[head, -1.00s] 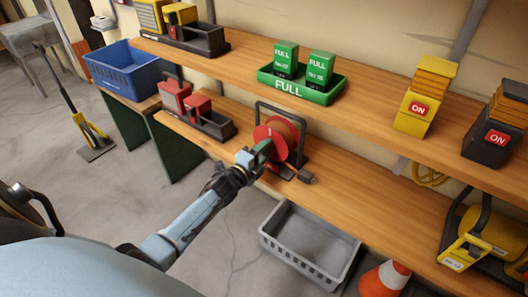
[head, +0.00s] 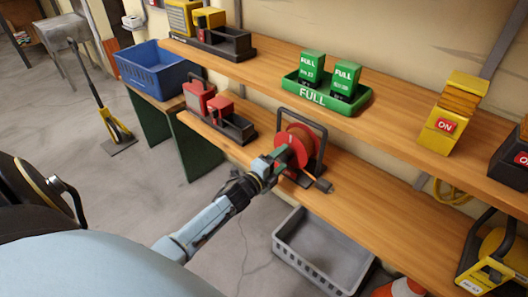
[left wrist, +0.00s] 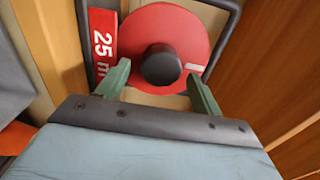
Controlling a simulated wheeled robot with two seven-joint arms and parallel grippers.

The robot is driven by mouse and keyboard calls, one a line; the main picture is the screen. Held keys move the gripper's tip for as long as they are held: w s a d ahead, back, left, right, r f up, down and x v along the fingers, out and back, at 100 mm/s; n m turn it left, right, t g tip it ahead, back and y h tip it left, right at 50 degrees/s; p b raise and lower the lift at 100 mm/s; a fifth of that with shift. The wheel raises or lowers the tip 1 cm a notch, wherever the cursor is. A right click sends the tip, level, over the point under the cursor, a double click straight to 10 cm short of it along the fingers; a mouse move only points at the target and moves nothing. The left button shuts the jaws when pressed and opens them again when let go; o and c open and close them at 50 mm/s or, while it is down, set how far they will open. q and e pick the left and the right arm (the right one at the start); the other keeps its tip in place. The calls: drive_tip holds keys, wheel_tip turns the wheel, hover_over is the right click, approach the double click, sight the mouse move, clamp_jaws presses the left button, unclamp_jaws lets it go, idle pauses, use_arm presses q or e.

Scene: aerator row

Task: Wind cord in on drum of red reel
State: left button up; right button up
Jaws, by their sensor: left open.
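The red reel (head: 309,142) stands in a dark tube frame on the lower wooden shelf. A dark handle (head: 322,185) sticks out at its lower right in the head view. My left gripper (head: 283,156) is at the near face of the reel, open. In the left wrist view its two green fingers (left wrist: 161,84) stand on either side of a dark round knob (left wrist: 160,66) in front of the red disc (left wrist: 160,25). I cannot tell whether they touch it. A red "25 m" label (left wrist: 103,45) is on the frame. My right gripper is not in view.
Red boxes in a dark tray (head: 238,130) stand left of the reel. The upper shelf (head: 400,118) above carries a green "FULL" tray (head: 312,97) and yellow blocks (head: 440,130). A grey crate (head: 325,262) sits below. The lower shelf right of the reel is clear.

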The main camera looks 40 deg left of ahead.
use_arm(q)
drive_tip(key=s+p, duration=0.2)
drive_tip(key=s, duration=1)
drive_tip(key=shift+a+p, duration=0.4)
drive_tip(key=shift+a, duration=0.05)
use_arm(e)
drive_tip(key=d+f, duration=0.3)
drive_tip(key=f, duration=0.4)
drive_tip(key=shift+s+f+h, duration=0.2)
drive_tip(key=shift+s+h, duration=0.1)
